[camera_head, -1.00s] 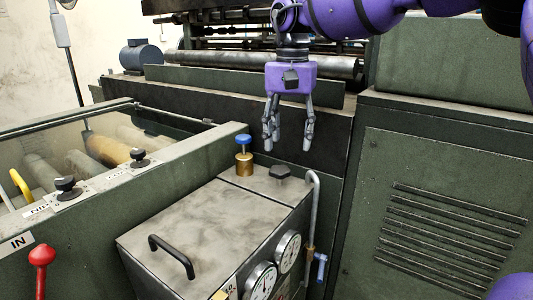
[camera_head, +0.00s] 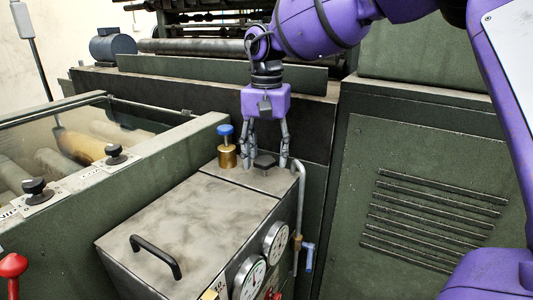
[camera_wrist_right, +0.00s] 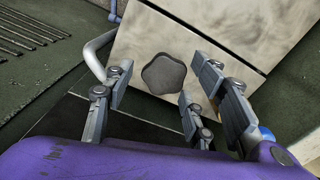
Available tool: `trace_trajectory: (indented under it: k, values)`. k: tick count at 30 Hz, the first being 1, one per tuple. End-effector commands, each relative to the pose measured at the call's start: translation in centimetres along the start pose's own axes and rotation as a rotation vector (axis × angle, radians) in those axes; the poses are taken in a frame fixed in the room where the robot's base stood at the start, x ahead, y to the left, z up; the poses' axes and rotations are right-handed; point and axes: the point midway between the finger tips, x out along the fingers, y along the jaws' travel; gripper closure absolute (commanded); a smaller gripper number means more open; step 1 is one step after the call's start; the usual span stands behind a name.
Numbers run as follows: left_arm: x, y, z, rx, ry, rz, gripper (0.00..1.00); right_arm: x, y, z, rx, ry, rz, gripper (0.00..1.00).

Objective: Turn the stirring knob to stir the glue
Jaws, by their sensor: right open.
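A black lobed knob (camera_head: 265,161) sits on the far end of the grey tank lid (camera_head: 190,215). It also shows in the right wrist view (camera_wrist_right: 163,73), its star-shaped top facing the camera. My right gripper (camera_head: 266,154) points down over the knob with its fingers open. In the head view the fingertips are on the left and right of the knob. In the wrist view the knob's top lies between the spread fingers (camera_wrist_right: 165,90), with gaps visible around it. I cannot tell whether any finger touches it. My left gripper is not in view.
A bent grey pipe (camera_head: 300,205) runs down the tank's right edge. A black handle (camera_head: 156,256) and gauges (camera_head: 274,242) are nearer. A louvred green cabinet (camera_head: 420,205) stands at right.

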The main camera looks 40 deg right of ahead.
Motion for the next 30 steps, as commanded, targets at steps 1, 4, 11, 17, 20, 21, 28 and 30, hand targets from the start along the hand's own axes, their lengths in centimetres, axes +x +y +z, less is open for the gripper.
trace_trajectory:
  k: [1,4,11,17,20,21,28,30]
  values:
    - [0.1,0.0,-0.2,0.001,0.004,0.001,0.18,0.0,0.0,0.0,0.0,0.0,0.0,0.5]
    - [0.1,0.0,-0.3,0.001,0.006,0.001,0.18,0.0,0.0,0.0,0.0,0.0,0.0,0.56]
    - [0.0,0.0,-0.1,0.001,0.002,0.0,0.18,0.0,0.0,0.0,0.0,0.0,0.001,0.86]
    - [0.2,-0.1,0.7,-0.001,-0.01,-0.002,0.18,0.1,0.0,0.0,0.052,0.0,0.002,0.91]
    - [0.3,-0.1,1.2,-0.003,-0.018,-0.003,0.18,0.1,0.0,0.0,0.11,0.0,0.002,0.91]
    - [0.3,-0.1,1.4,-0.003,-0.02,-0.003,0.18,0.1,0.0,0.0,0.126,0.0,0.002,0.91]
    - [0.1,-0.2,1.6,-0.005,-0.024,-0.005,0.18,0.0,0.1,0.1,0.141,0.0,0.004,0.91]
    - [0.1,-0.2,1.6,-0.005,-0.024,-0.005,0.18,0.0,0.1,0.1,0.141,-0.001,0.005,0.91]
